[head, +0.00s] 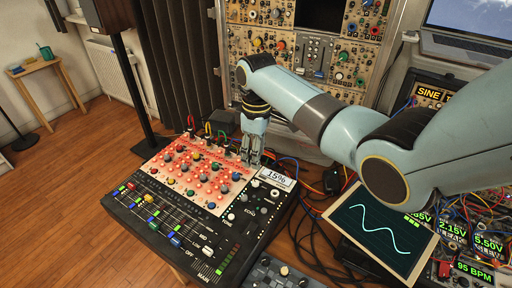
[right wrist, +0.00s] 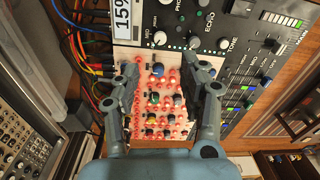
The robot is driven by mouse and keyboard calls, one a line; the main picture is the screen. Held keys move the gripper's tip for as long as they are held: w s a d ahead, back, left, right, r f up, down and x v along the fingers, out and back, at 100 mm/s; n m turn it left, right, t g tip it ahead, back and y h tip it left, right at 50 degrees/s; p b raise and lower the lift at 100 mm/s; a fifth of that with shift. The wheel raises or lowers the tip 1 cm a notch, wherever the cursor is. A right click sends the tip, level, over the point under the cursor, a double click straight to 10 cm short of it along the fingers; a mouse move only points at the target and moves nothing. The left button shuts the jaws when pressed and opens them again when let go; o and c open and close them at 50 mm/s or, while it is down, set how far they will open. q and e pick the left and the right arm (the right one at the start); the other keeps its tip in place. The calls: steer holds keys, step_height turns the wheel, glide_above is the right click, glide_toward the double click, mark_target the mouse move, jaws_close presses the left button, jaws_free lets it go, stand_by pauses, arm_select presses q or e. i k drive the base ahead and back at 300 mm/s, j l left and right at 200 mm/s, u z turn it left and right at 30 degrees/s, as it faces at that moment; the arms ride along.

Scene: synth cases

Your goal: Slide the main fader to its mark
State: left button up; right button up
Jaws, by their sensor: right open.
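The mixing console (head: 150,235) lies at the lower left of the head view, with a row of coloured fader caps. A white fader cap (head: 208,251) stands at its front right end, beside a green level meter; it seems to be the main fader. Its mark is too small to make out. My right gripper (head: 252,158) is open and empty, pointing down near the console's back right corner, by the 15% display (head: 276,178). In the right wrist view its fingers (right wrist: 161,75) are apart over the red-lit knob panel (right wrist: 155,105). My left gripper is out of view.
Cables (head: 208,130) rise from the console's back edge. A modular rack (head: 305,55) stands behind. A screen with a wave (head: 380,232) and wired modules lie to the right. A small knob box (head: 280,272) sits at the front.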

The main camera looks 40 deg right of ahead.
mark_target(206, 251)
steer(key=k+j, duration=0.8)
